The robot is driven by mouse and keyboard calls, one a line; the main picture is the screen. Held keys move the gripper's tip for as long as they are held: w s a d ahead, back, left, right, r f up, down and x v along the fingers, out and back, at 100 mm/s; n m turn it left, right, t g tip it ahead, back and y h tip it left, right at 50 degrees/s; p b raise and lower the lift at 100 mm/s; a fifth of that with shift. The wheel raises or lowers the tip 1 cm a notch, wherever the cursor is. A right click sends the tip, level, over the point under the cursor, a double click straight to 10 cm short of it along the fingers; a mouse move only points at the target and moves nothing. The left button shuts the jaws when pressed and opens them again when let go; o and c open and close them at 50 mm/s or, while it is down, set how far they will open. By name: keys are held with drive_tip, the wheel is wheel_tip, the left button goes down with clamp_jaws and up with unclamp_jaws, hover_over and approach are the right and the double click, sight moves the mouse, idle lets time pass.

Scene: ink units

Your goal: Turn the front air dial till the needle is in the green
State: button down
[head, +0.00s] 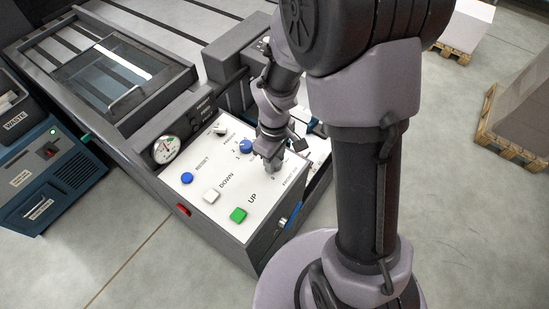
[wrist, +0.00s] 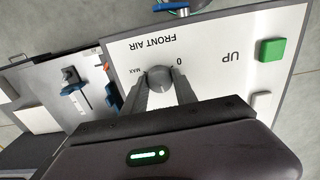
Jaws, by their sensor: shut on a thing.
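My gripper (head: 272,165) reaches down onto the white control panel (head: 215,169). In the wrist view my gripper (wrist: 160,88) is shut on a round grey knob, the front air dial (wrist: 159,76), with a finger on either side. The printed words FRONT AIR, MAX and 0 show around the dial. In the head view the gripper mostly hides the dial. The round gauge (head: 167,149) stands left of the panel, with a white face and coloured marks. Its needle is too small to read surely against the green.
The panel also bears a green UP button (head: 238,215), a white DOWN button (head: 211,195), a blue RESET button (head: 187,177) and another blue knob (head: 246,146) close to my gripper. A red switch (head: 183,210) is on the side. Open floor lies in front.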

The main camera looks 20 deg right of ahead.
drive_tip(key=m+b, duration=0.1)
drive_tip(key=m, duration=0.2)
drive_tip(key=shift+m, duration=1.9)
drive_tip(key=c, duration=1)
unclamp_jaws()
drive_tip(key=shift+r, duration=0.1)
